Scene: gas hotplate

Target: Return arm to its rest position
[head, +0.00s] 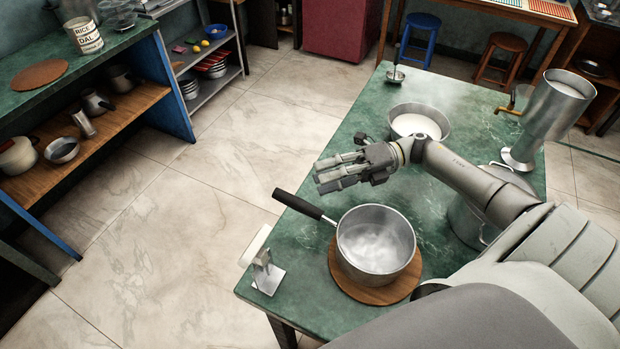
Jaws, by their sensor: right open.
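My right gripper (338,172) is open and empty. It is above the green marble table (300,240), near its left edge, with its fingers pointing left. My right arm (470,180) reaches across the table from the lower right. Below the gripper stands a metal saucepan (375,240) with a black handle (298,204) and pale, cloudy contents. The saucepan sits on a round wooden board (348,284). The gripper is apart from the handle. My left gripper is not in view.
Behind the gripper stands a bowl of white contents (416,124). A tall metal vessel (553,108) and a large pot (462,222), partly hidden by my arm, stand at right. A small metal stand (267,275) is at the front left corner. Open floor (190,230) lies left.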

